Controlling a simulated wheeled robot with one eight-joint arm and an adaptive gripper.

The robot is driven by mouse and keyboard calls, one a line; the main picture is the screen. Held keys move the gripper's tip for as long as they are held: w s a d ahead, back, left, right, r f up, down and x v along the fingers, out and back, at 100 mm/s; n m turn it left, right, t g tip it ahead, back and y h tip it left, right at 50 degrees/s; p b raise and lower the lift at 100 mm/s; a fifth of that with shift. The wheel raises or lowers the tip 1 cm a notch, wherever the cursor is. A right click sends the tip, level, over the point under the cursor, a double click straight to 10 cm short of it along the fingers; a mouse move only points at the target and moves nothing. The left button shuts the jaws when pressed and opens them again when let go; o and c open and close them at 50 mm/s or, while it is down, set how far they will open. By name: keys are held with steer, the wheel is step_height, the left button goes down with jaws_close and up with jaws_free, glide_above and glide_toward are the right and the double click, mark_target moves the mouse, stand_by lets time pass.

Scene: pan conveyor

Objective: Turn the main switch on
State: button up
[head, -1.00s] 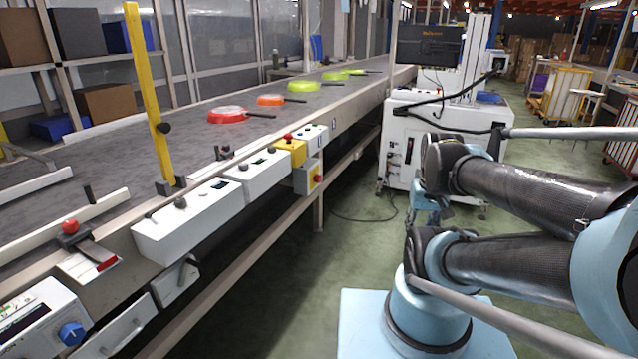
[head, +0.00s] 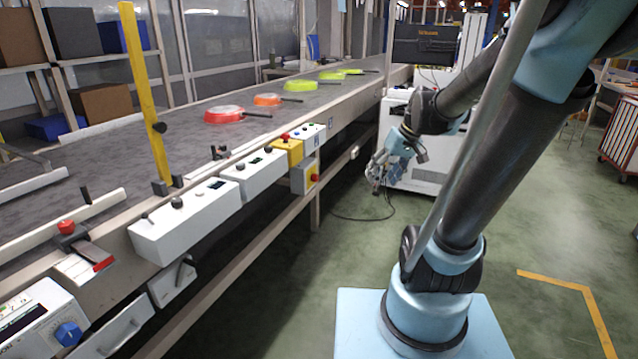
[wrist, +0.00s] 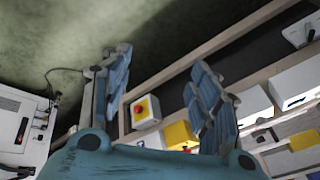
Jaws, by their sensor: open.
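A grey box with a yellow plate and a round red knob (head: 313,178), which looks like the main switch, hangs on the conveyor's side below the rail. In the wrist view the red knob (wrist: 140,109) faces the camera and shows between the fingers. Its turned position is too small to tell. My gripper (head: 378,174) is open and empty, in the air to the right of the switch box and apart from it. Both fingers (wrist: 160,80) show spread in the wrist view.
Just above sits a yellow box (head: 288,151) with a red button, beside white control boxes (head: 190,222) along the rail. Several coloured pans (head: 224,114) lie on the belt. A white cabinet (head: 393,125) stands behind my gripper. The floor between is open, with a cable.

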steer(key=w+a+f+n+y, duration=0.2)
steer(key=w+a, duration=0.1)
steer(key=w, duration=0.8)
steer(key=w+a+f+n+t+y, duration=0.1)
steer(key=w+a+f+n+y, duration=0.15)
steer(key=w, duration=0.85)
steer(key=w+a+f+n+y, duration=0.1)
steer(key=w+a+y, duration=0.2)
steer(key=w, duration=0.8)
steer(key=n+t+y, duration=0.3)
steer(key=n+y, duration=0.2)
steer(key=y, duration=0.1)
glide_toward(317, 179)
steer(key=shift+h, duration=0.25)
steer(key=x, duration=0.9)
steer(key=shift+a+r, duration=0.1)
steer(key=shift+r, duration=0.15)
steer(key=c, duration=1.1)
steer(key=shift+o, duration=0.2)
